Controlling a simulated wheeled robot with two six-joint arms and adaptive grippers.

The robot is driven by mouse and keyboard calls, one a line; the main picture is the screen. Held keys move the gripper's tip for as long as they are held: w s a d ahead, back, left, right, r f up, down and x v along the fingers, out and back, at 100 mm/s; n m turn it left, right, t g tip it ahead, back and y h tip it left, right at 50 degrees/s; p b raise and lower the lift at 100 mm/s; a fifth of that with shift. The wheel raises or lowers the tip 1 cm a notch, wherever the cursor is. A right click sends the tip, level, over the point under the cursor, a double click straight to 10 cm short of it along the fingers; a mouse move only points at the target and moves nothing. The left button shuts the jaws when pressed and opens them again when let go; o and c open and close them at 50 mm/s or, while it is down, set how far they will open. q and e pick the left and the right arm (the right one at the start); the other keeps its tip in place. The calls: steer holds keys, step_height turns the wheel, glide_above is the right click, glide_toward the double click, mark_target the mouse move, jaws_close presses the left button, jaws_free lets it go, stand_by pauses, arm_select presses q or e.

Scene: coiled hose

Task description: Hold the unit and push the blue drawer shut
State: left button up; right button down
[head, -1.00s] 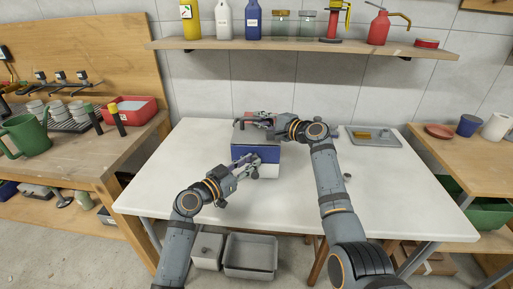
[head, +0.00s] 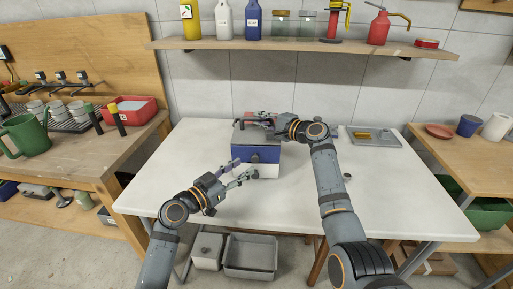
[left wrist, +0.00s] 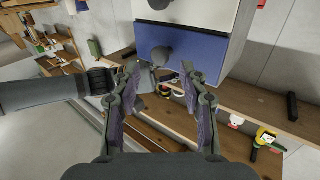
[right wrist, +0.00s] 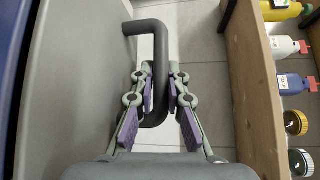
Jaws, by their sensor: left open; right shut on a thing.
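The unit (head: 240,137) is a small grey box on the white table, with a blue drawer (head: 238,153) above a white drawer (head: 269,171). The blue front has a round dark knob, which shows in the left wrist view (left wrist: 161,55). My right gripper (right wrist: 159,72) is shut on the dark bar handle (right wrist: 150,27) on the unit's top. The fingers partly hide the handle.
A grey tray (head: 388,142) lies on the table at the back right, and a small dark round piece (head: 347,177) lies right of the unit. A shelf (head: 300,44) with bottles runs above. The left front of the table is clear.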

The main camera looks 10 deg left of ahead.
steer(key=shift+f, duration=0.1)
steer(key=c, duration=1.3)
jaws_free()
steer(key=shift+p+v, duration=0.4)
steer(key=shift+v, duration=4.1)
